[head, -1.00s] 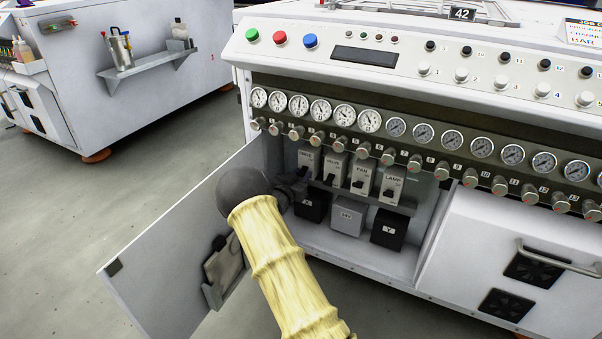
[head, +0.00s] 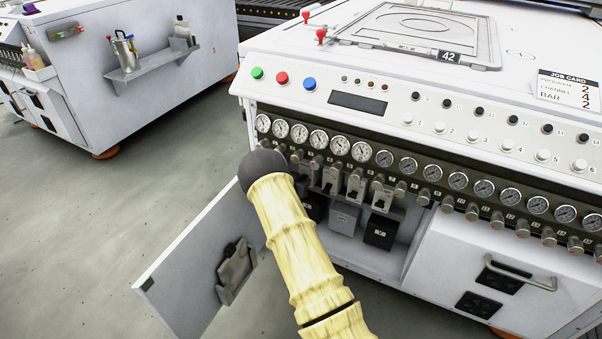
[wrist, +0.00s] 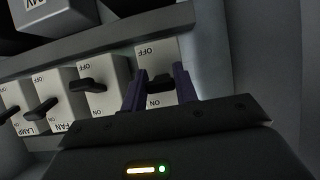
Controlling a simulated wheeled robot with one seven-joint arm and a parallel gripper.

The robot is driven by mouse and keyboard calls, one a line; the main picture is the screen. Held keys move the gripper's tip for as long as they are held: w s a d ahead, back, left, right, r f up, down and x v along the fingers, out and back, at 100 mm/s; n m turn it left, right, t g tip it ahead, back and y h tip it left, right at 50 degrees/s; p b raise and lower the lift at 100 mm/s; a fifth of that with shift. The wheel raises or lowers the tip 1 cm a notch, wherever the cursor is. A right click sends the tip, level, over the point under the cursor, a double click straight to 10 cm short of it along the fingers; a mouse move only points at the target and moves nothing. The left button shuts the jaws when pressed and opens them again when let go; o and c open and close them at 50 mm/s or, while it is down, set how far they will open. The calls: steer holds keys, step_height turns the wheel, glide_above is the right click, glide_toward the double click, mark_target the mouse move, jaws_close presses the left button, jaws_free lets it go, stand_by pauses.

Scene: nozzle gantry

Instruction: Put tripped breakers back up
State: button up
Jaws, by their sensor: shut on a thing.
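Several white breakers with dark levers stand in a row in the open cabinet, and the rightmost in the head view (head: 383,198) shows a dark lever. In the wrist view the row is upside down. The LAMP breaker (wrist: 10,97) is at far left, the FAN breaker (wrist: 31,87) beside it, then another breaker (wrist: 93,70). The end breaker (wrist: 152,55), marked OFF and ON, is at right. My gripper (wrist: 160,85) is there, its fingers shut on that breaker's dark lever, which they partly hide. In the head view my arm hides the gripper and end breaker.
The cabinet door (head: 190,260) stands open at left. A grey box (head: 344,218) and a black box (head: 382,230) sit below the breakers. A row of gauges and knobs (head: 400,189) overhangs the opening. The floor at left is clear.

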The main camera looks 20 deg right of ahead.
steer(key=shift+r+y+p, duration=0.3)
steer(key=shift+p, duration=0.9)
steer(key=shift+f+g+p, duration=0.15)
steer(key=shift+g+p, duration=0.25)
steer(key=o, duration=1)
steer(key=p+v, duration=0.6)
steer(key=v, duration=1.1)
steer(key=shift+s+r, duration=0.15)
steer(key=shift+r, duration=0.15)
